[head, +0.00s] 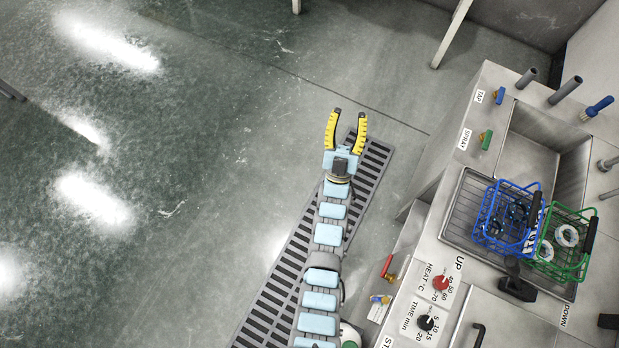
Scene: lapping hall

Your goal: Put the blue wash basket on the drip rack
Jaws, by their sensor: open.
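The blue wash basket (508,216) is at the right of the head view, on the steel bench. It is a wire basket with a dark handle piece on its right side and ring-shaped parts inside. It stands over a wire-grid area (462,207) set in the bench, which may be the drip rack; I cannot tell for sure. My gripper (349,112) is open and empty, its two yellow fingers spread. It is over the floor drain, left of the bench and well apart from the basket.
A green wire basket (565,244) with rings stands against the blue one's right side. A sink basin (545,150) lies behind them. TAP (499,95) and SPRAY (486,139) levers, pipes and a blue brush (597,108) line the bench. The floor at left is clear.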

